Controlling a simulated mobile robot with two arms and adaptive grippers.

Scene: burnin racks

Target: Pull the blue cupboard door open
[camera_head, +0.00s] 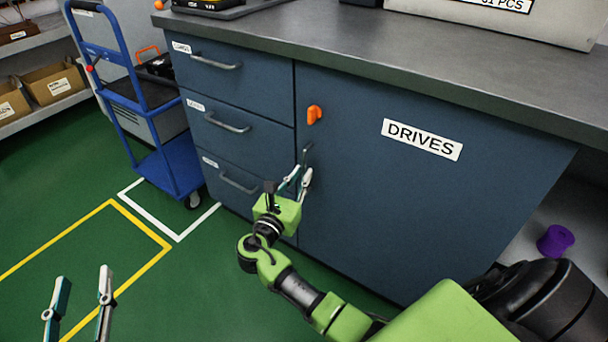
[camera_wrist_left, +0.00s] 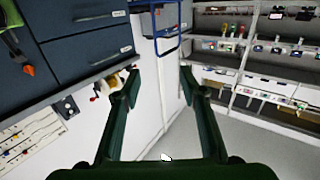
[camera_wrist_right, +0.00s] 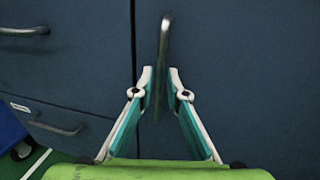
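The blue cupboard door (camera_head: 420,210), labelled DRIVES, is shut and flush with the drawer fronts beside it. Its upright grey bar handle (camera_head: 306,155) is near the door's left edge, below an orange latch (camera_head: 314,115). In the right wrist view the handle (camera_wrist_right: 164,42) rises between the fingertips of my right gripper (camera_wrist_right: 161,82). The fingers are apart, one on each side of the bar, and I see no clear grip on it. My right gripper also shows in the head view (camera_head: 297,181). My left gripper (camera_head: 80,285) is open and empty above the floor at lower left.
Drawers (camera_head: 235,125) with bar handles stand left of the door. A blue trolley (camera_head: 170,165) stands further left. The worktop (camera_head: 400,60) overhangs the door. A purple object (camera_head: 555,241) is right of the cupboard. The green floor (camera_head: 190,290) in front is clear.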

